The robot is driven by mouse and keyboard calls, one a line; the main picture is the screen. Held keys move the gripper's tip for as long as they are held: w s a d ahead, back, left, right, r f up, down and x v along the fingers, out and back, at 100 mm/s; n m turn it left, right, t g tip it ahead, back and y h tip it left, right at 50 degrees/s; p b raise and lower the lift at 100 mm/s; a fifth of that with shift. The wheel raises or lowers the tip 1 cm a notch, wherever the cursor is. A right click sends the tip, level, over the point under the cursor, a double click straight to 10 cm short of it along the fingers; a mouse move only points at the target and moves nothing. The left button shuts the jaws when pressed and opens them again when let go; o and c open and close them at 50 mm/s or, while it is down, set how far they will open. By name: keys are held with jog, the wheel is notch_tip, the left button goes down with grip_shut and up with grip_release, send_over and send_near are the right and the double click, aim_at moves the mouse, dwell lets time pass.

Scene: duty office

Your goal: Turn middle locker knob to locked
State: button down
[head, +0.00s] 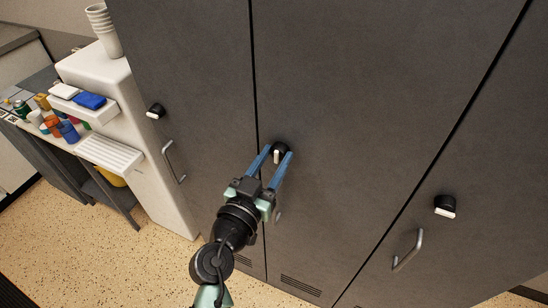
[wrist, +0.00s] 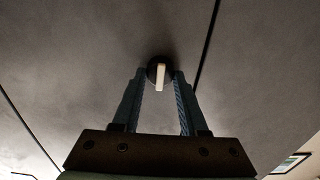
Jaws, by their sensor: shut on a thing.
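The middle locker (head: 350,100) has a dark grey door with a black round knob (head: 281,147) bearing a white pointer bar. My gripper (head: 279,154) reaches up to this knob, its two blue fingers on either side of it. In the wrist view, the knob (wrist: 160,70) sits between the fingertips, and the gripper (wrist: 160,74) is shut on it. The white bar stands nearly upright in the wrist view, pointing down from the knob's middle. The middle door's handle (head: 278,217) is mostly hidden behind my gripper.
The left locker has a knob (head: 155,111) and a handle (head: 173,161). The right locker has a knob (head: 445,206) and a handle (head: 408,250). A white dispenser (head: 150,140) with stacked cups (head: 103,30) stands left, beside a table with coloured containers. Speckled floor lies clear at lower left.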

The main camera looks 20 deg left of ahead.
jog(key=n+b, duration=0.1)
jog(key=n, duration=0.3)
jog(key=shift+n, duration=0.3)
jog(key=n, duration=0.4)
jog(key=shift+a+n, duration=0.1)
jog(key=shift+n, duration=0.2)
jog(key=n, duration=0.4)
jog(key=shift+n+p, duration=0.3)
jog(key=shift+a+f+n+p, duration=0.15)
jog(key=shift+n+p, duration=0.4)
jog(key=shift+n, duration=1.55)
jog(key=shift+c, duration=2.2)
grip_release()
